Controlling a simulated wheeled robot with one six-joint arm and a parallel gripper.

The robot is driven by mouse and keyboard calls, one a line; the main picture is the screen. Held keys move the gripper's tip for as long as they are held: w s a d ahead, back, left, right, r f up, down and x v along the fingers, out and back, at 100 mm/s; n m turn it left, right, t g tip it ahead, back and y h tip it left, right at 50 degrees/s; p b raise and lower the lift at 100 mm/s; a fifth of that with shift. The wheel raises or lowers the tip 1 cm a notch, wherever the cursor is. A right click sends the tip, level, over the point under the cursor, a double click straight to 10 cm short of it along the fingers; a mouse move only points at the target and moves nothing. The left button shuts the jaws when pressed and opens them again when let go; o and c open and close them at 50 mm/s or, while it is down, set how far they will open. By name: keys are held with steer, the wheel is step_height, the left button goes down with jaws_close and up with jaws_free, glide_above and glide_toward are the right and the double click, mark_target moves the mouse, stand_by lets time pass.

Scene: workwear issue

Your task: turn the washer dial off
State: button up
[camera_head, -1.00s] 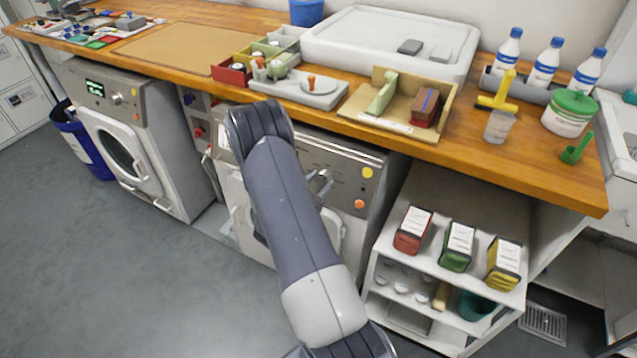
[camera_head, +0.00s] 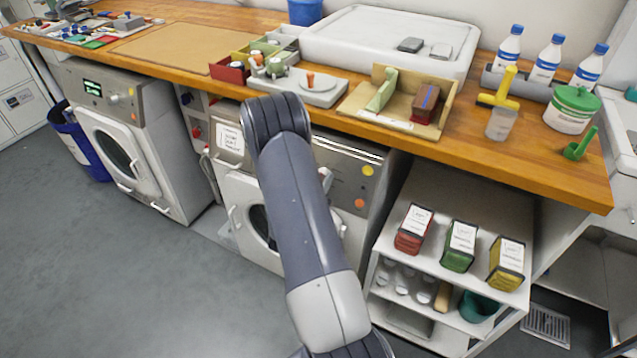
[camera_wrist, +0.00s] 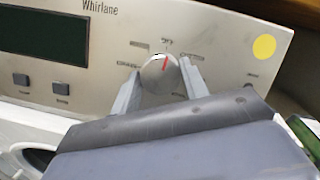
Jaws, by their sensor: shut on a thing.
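The washer's control panel (camera_wrist: 225,50), silver and marked "Whirlane", fills the wrist view. Its round dial (camera_wrist: 158,78) has a red pointer line that points up and slightly right, towards the top label mark. My gripper (camera_wrist: 160,82) has one grey finger on each side of the dial and is shut on it. In the head view the washer (camera_head: 352,165) is the right-hand machine under the counter. My arm crosses in front of it and hides the dial and most of the gripper there.
A dark display (camera_wrist: 45,32) and small buttons sit left of the dial; a yellow sticker (camera_wrist: 264,47) is at right. A second machine (camera_head: 150,120) stands to the left. The wooden counter (camera_head: 480,150) overhangs the washer. Shelves with boxes (camera_head: 460,245) stand right.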

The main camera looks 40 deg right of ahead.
steer(key=shift+n+t, duration=0.3)
steer(key=shift+n, duration=0.5)
steer(key=o, duration=1)
steer(key=shift+c, duration=0.2)
steer(key=v, duration=1.1)
steer(key=shift+b, duration=0.45)
steer(key=shift+d+r, duration=0.15)
steer(key=shift+d, duration=0.05)
steer(key=x, duration=1)
steer(key=shift+w+d+p, duration=0.25)
steer(key=shift+p, duration=0.2)
